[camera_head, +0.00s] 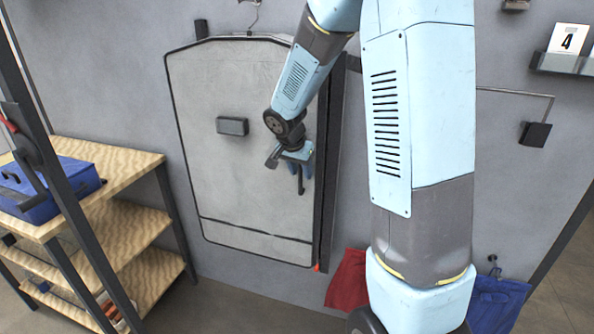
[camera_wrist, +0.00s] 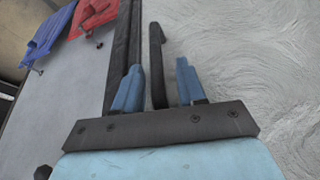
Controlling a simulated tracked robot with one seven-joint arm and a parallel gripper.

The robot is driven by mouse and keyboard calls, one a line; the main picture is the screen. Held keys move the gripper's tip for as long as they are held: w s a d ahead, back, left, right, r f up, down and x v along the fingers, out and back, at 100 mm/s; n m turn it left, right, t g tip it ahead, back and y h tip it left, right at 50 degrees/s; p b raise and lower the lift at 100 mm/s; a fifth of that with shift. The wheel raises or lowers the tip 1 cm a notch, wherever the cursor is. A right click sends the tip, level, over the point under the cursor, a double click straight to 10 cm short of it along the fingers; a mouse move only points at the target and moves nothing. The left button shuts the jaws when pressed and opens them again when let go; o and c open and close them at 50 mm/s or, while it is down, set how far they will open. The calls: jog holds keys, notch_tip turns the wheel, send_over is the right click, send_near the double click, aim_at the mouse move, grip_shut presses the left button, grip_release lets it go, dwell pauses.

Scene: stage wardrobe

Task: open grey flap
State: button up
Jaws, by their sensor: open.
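The grey flap (camera_head: 232,80) is a large pale panel with a dark edge, upright against the wall in the head view. It looks shut. Its scuffed surface (camera_wrist: 250,70) fills the right of the wrist view. My gripper (camera_head: 300,172) is in front of the flap's right side, near the dark upright. In the wrist view, the two blue fingers of my gripper (camera_wrist: 158,66) are apart. A slim black handle (camera_wrist: 157,45) shows between them, with gaps on both sides. I cannot tell how deep the fingers reach around it. My arm hides the flap's upper right edge.
A small dark box (camera_head: 232,126) is on the flap. A wooden shelf (camera_head: 110,165) with a blue toolbox (camera_head: 45,188) stands at left. A red cloth (camera_head: 347,280) and a blue cloth (camera_head: 497,303) hang at lower right. The floor below the flap is clear.

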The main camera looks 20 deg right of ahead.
grip_shut()
dwell(0.4)
